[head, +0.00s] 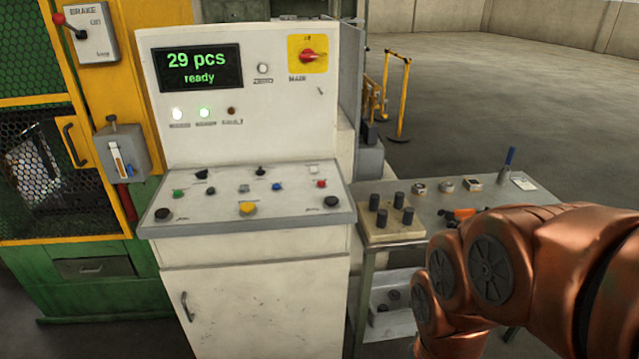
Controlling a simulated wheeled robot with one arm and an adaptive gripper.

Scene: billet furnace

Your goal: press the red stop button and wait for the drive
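A small red button (321,184) sits at the right side of the sloping desk of the white control console (255,290). Its label is too small to read. The display (199,68) reads "29 pcs ready" in green. My copper-coloured arm reaches in at the lower right, over the side table, apart from the console. My gripper does not show in this view.
The desk also bears a green button (178,193), a yellow button (247,208) and several dark knobs. A red-handled main switch (308,56) is above. A side table (430,205) with blocks and small parts stands right. A green and yellow caged machine (60,190) stands left.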

